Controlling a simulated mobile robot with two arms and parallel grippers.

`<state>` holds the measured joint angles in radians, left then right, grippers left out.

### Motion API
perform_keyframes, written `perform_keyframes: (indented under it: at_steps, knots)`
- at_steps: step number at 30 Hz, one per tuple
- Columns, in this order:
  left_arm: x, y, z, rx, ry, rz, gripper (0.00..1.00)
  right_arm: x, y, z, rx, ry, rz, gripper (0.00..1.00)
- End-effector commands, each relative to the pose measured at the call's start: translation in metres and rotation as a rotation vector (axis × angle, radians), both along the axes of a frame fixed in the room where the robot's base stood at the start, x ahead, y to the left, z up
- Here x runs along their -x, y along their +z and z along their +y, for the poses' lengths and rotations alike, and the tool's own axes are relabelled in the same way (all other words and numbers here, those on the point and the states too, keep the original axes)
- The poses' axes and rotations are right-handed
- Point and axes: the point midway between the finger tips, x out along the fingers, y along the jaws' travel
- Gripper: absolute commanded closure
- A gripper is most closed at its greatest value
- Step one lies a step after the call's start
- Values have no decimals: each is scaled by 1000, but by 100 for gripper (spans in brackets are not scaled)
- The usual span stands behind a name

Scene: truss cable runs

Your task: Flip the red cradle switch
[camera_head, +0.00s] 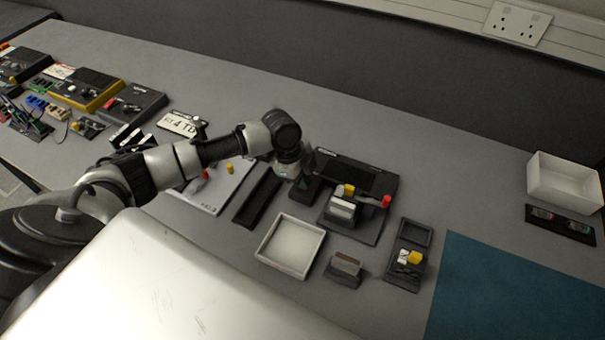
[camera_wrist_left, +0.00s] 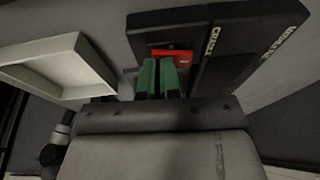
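The red switch (camera_wrist_left: 180,57) shows in the left wrist view on a black panel (camera_wrist_left: 150,35) with white lettering. My left gripper (camera_wrist_left: 159,75) has two green fingers side by side, with almost no gap between them. Their tips overlap the lower left part of the switch; I cannot tell whether they touch it. In the head view my left gripper (camera_head: 296,180) points down at the left end of a black station, and the switch is hidden behind it there. My right gripper is not in view.
A shallow white tray (camera_head: 290,246) stands in front of the gripper. The black station (camera_head: 358,178) beside it carries a yellow block, a pale block and a red-ended part (camera_head: 386,202). A dark slotted strip (camera_head: 257,196) lies left. A teal mat (camera_head: 520,290) covers the right.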

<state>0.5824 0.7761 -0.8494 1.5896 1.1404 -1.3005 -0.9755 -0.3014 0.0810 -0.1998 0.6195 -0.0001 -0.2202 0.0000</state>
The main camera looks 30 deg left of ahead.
Motion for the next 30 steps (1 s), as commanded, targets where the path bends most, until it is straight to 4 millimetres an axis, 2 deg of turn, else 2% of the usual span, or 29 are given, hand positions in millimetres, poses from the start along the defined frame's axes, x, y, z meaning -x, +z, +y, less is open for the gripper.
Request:
perform_keyframes:
  at_steps: [1, 8, 18, 26, 30]
  knots:
    - [4, -6, -1, -1, -3, 15, 100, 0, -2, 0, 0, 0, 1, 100]
    - [3, -8, -1, -2, -4, 21, 100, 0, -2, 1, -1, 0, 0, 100]
    - [-11, -4, 0, -2, -2, 15, 100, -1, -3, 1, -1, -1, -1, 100]
    - [-12, -2, -1, -1, -2, 12, 100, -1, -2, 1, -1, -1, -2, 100]
    - [-12, 5, -2, 0, -2, 12, 100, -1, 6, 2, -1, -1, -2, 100]
